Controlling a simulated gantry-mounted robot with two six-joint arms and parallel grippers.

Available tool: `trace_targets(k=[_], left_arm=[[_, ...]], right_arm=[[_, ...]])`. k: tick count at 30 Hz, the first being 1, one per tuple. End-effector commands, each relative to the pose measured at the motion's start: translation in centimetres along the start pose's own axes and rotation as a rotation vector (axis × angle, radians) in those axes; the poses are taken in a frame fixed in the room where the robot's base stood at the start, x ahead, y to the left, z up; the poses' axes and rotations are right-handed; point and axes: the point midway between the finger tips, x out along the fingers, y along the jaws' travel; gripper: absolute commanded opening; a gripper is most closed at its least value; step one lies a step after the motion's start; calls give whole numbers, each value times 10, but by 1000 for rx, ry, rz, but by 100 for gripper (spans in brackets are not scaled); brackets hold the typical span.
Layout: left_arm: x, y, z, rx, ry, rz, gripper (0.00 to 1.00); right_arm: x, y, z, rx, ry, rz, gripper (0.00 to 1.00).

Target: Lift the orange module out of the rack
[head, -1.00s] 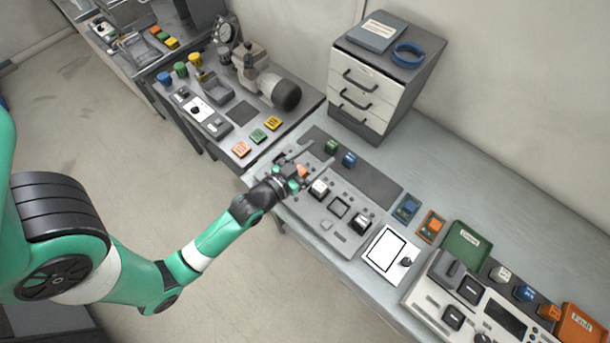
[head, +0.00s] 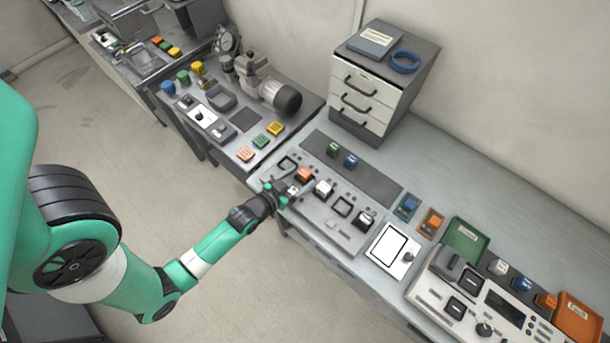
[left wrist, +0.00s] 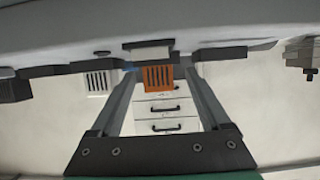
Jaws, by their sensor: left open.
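The orange module (head: 304,174) stands in the grey rack (head: 322,222), at the left part of its row. A white module (head: 323,188) stands to its right, and a black and white module (head: 364,219) stands farther along. My left gripper (head: 294,190) is open at the near side of the orange module. In the left wrist view the slotted face of the orange module (left wrist: 158,78) appears between the two open fingers, with gaps on both sides. I cannot tell how deep the fingers reach around it. My right gripper is not in view.
Green and blue modules (head: 342,155) sit on a dark strip behind the rack. A drawer cabinet (head: 380,85) stands at the back. A white panel (head: 393,249), a green tray (head: 466,243) and a control console (head: 465,300) lie to the right. The bench behind is partly clear.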

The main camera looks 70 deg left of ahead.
Motion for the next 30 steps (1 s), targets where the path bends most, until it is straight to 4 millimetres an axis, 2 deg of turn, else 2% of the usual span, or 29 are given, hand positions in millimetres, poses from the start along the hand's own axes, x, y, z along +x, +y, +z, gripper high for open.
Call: trace_targets(k=[5, 12, 15, 21, 23, 30], left_arm=[[6, 0, -1, 0, 0, 0, 80], [44, 2, -7, -1, 1, 1, 80], [54, 2, -8, -1, 1, 1, 80], [54, 2, -9, -1, 0, 0, 80], [54, 2, -9, -1, 0, 0, 73], [54, 2, -8, -1, 0, 0, 30]], right_arm=[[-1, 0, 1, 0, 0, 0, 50], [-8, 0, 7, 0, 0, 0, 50], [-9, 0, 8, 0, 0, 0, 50], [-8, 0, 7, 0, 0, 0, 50], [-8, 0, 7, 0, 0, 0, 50], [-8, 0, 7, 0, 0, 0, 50]])
